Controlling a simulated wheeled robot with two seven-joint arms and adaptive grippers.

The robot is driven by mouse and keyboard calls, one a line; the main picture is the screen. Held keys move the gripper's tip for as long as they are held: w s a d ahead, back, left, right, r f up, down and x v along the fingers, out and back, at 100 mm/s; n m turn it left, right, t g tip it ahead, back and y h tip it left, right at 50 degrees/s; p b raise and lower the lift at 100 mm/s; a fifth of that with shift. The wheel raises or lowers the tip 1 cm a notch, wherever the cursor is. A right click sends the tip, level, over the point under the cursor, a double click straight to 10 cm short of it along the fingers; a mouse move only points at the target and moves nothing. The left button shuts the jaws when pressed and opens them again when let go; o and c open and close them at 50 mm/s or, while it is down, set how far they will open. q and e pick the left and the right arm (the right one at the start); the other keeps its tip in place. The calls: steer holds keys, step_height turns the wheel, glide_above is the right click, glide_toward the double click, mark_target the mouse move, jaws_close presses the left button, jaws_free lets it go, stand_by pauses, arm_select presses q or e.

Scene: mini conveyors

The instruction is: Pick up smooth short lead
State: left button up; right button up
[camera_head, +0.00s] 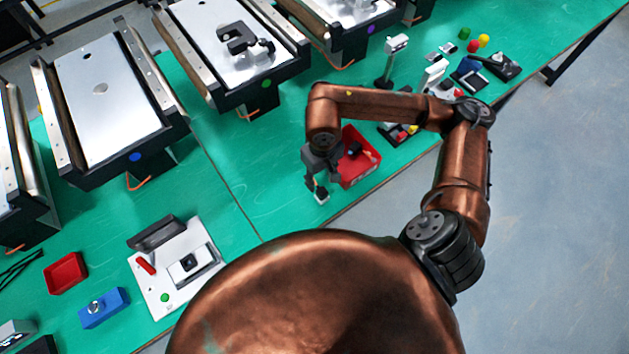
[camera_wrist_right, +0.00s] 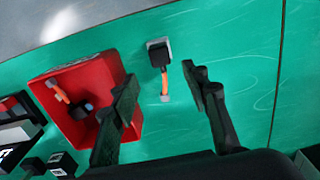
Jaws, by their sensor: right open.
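A short lead (camera_wrist_right: 164,68) lies on the green table, seen in the right wrist view. It has a grey and black plug at one end, an orange cable and a small grey end. My right gripper (camera_wrist_right: 160,76) is open, with the lead between its two fingers in the picture; no contact shows. In the head view my right gripper (camera_head: 316,187) points down beside the red bin, and a pale plug end (camera_head: 321,198) shows at its tips. My left gripper is out of view.
The red bin (camera_wrist_right: 117,70) stands close to my right gripper, and its wall is partly behind one finger. Dark and white devices (camera_wrist_right: 14,132) stand beyond it. Mini conveyors (camera_head: 115,85) line the back. The table between the bin and the white fixture board (camera_head: 205,244) is clear.

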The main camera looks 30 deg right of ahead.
mark_target(320, 188)
step_height(320, 188, down, 4)
steer(key=shift+s+r, duration=0.1)
steer(key=shift+s, duration=0.05)
step_height(320, 188, down, 2)
steer(key=shift+a+f, duration=0.1)
steer(key=shift+f, duration=0.55)
steer(key=c, duration=0.8)
jaws_close()
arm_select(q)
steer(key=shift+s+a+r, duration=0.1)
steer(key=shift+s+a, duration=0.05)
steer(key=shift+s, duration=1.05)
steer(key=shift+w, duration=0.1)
